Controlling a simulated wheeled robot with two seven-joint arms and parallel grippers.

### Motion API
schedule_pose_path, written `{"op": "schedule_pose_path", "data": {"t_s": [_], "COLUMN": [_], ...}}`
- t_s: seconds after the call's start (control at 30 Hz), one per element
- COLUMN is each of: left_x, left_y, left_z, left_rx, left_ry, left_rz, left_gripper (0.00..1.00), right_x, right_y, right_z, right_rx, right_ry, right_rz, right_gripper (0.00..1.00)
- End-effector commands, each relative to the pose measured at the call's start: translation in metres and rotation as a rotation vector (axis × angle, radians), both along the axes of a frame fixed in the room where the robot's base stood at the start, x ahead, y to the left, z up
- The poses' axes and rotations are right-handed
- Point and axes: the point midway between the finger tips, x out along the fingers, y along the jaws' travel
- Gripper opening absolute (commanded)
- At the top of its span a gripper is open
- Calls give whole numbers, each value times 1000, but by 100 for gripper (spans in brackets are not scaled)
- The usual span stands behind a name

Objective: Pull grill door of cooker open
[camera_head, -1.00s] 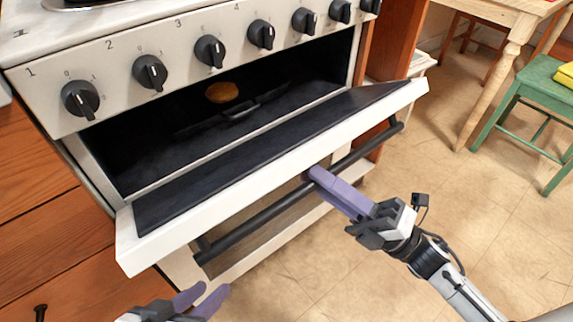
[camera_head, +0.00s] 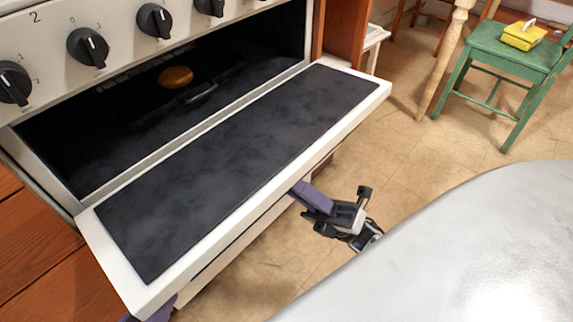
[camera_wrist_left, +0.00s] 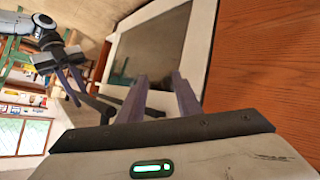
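The grill door (camera_head: 235,170) of the cooker hangs open, tilted down close to level, with its dark inner face up. It also shows in the left wrist view (camera_wrist_left: 150,48). My right gripper (camera_head: 300,190) is at the door's front edge, its fingertips hidden under it. The dark handle bar (camera_wrist_left: 150,111) shows in the left wrist view near my right gripper's fingers; whether they grip it is unclear.
A round orange-brown item (camera_head: 176,77) lies inside the dark grill cavity. Several black knobs (camera_head: 88,47) line the cooker front. A green chair (camera_head: 505,55) with a yellow box (camera_head: 524,35) on it stands at the right. Tiled floor (camera_head: 400,160) lies clear between.

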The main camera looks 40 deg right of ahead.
Motion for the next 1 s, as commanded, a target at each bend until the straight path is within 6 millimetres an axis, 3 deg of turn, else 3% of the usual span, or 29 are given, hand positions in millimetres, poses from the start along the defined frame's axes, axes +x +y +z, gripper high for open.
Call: {"op": "schedule_pose_path", "data": {"t_s": [0.27,0.3,0.4,0.77,1.0], "left_x": [0,0,0,0,0], "left_y": [0,0,0,0,0], "left_z": [2,2,2,2,2], "left_rx": [-2,-2,-2,-1,3], "left_ry": [-4,-4,-4,-4,-2], "left_rz": [0,0,0,0,0], "left_gripper": [31,31,31,31,31], "right_x": [5,5,4,2,-12], "right_y": [1,1,1,-1,-17], "right_z": [3,4,3,1,-24], "right_rx": [3,3,2,0,-1], "right_ry": [2,2,1,3,7], "right_rz": [0,0,0,-2,-2], "right_gripper": [0,22,34,34,34]}}
